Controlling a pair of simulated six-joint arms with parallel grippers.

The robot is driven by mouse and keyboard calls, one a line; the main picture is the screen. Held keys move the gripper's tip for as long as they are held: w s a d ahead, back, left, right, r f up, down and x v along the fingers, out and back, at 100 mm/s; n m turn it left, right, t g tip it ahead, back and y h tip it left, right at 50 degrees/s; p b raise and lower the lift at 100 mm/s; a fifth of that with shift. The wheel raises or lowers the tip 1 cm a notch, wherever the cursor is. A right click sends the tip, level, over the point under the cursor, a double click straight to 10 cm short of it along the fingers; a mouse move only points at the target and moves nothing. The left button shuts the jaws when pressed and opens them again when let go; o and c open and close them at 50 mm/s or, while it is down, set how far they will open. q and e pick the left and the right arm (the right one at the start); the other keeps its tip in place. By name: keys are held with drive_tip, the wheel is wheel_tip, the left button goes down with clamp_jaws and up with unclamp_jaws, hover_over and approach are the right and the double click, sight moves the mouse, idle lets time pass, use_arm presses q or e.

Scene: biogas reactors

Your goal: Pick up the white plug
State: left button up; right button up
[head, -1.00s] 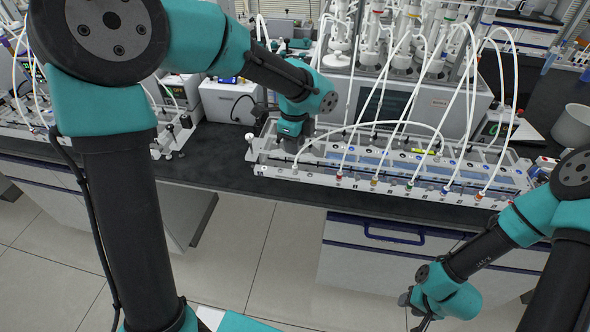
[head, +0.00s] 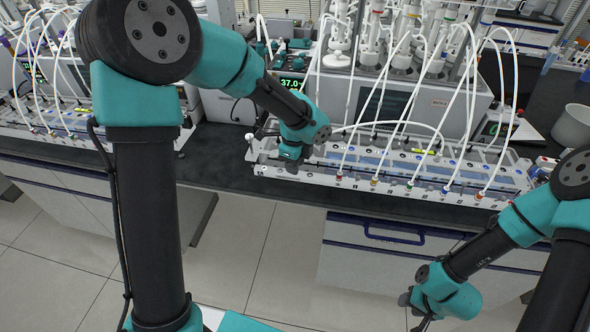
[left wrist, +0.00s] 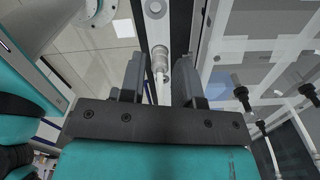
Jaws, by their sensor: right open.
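In the left wrist view a whitish plug (left wrist: 160,62) with a narrow tip stands between the two dark fingers of my left gripper (left wrist: 160,88). The fingers are apart, with a gap on each side of the plug. In the head view my left gripper (head: 289,167) points down at the left front end of the long rack (head: 262,172). The plug cannot be made out there behind the gripper. My right gripper (head: 421,322) hangs low in front of the drawers, open and away from the rack, partly cut by the lower picture edge.
White tubes (head: 408,135) arch from the rack to the reactors (head: 402,52) behind it. A second rack (head: 55,128) stands at the left. The dark counter (head: 222,155) is bare between the racks. Open floor lies in front.

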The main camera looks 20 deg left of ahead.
use_arm(q)
drive_tip(key=shift+f, duration=0.85)
clamp_jaws()
